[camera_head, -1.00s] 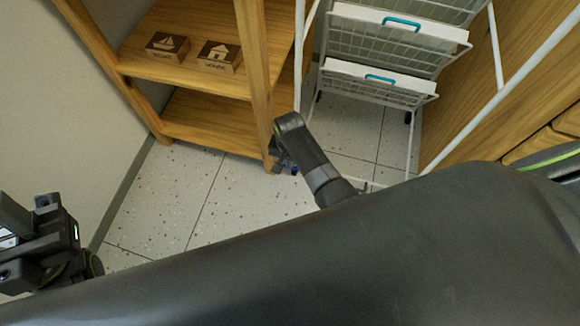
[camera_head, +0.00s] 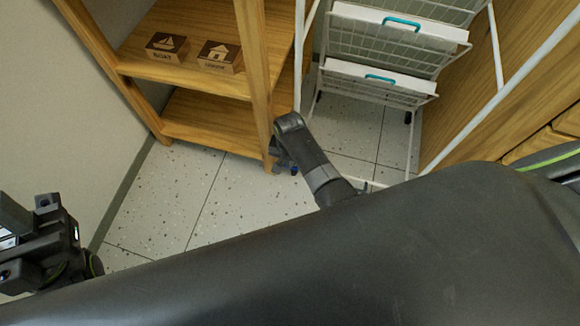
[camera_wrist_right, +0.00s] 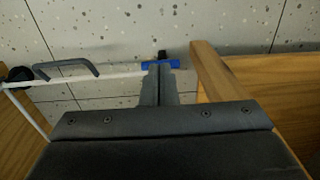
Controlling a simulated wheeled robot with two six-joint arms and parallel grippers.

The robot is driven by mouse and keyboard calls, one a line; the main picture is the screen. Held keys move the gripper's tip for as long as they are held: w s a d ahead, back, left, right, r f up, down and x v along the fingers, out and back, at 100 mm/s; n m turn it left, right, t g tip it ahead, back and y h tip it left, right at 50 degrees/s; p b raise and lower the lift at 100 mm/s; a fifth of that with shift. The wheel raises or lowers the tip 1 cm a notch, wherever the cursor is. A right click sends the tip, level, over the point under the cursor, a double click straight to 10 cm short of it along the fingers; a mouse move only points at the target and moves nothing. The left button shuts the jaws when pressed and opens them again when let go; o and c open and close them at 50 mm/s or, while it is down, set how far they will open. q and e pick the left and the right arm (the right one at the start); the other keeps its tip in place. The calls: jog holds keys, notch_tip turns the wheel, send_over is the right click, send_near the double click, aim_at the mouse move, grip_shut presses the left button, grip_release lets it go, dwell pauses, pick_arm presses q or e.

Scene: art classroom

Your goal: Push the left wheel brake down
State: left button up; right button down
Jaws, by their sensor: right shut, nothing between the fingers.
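The left wheel brake is a small blue tab (camera_wrist_right: 147,65) at the end of a white frame bar in the right wrist view. A dark piece, probably the wheel, shows just behind it. My right gripper (camera_wrist_right: 160,72) is shut and empty, its fingertips overlapping the tab; I cannot tell whether they touch it. In the head view my right gripper (camera_head: 284,160) is at the foot of the white wire rack (camera_head: 410,100), beside the shelf post, and mostly hides the brake. My left gripper (camera_head: 40,230) is at the left edge, far from the rack; its jaws are unclear.
A wooden shelf (camera_head: 215,125) with two picture blocks (camera_head: 165,45) stands left of the rack. Its post is close beside the right gripper. A wooden cabinet (camera_head: 520,110) stands on the right. Speckled floor (camera_head: 215,190) is open at the left front.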

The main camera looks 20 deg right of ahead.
jog(key=shift+f+b, duration=0.9)
jog(key=shift+f, duration=0.8)
